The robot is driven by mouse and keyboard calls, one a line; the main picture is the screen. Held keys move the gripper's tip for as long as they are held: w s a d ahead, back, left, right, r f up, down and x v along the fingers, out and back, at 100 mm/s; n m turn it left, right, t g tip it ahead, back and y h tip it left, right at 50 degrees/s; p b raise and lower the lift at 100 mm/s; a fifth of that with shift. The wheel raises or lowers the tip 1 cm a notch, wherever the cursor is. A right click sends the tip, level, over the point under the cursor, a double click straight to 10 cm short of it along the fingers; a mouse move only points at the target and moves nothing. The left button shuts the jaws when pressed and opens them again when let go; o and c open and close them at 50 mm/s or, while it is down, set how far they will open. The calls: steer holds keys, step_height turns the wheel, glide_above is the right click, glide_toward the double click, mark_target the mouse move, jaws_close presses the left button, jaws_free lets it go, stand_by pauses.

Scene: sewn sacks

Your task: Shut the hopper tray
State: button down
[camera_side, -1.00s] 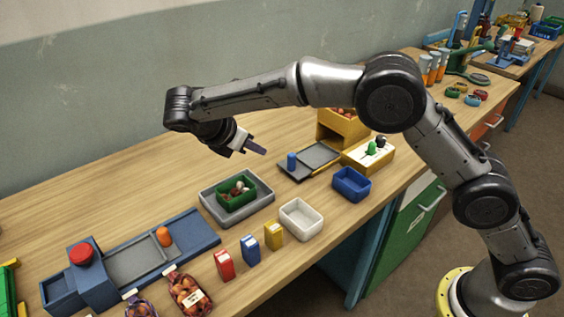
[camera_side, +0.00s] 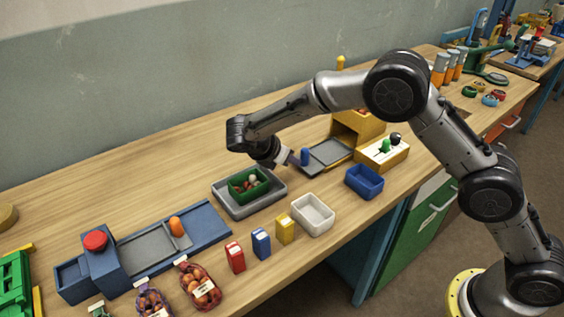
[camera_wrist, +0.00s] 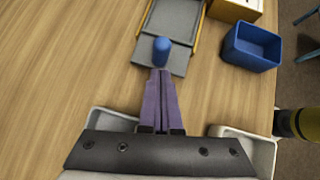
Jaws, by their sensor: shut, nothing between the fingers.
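The hopper tray (camera_side: 330,153) is a flat grey slide, drawn out of the yellow hopper (camera_side: 357,125); it also shows in the wrist view (camera_wrist: 175,18). A blue upright knob (camera_side: 305,156) stands at the tray's outer end, and it appears in the wrist view (camera_wrist: 161,48) straight ahead of the fingers. My gripper (camera_side: 294,159) is shut and empty, low beside the knob on the side away from the hopper. In the wrist view the purple fingertips (camera_wrist: 160,75) lie together just short of the knob. I cannot tell whether they touch it.
A yellow box (camera_side: 383,153) with green and black knobs stands right of the tray. A blue bin (camera_side: 364,182) and a white bin (camera_side: 313,214) are nearer the front edge. A grey tray (camera_side: 236,211) holding a green bin (camera_side: 250,192) lies left of the gripper.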

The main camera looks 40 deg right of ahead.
steer(key=shift+w+d, duration=0.1)
steer(key=shift+d, duration=0.5)
glide_above(327, 156)
steer(key=shift+d, duration=0.1)
stand_by(0.4)
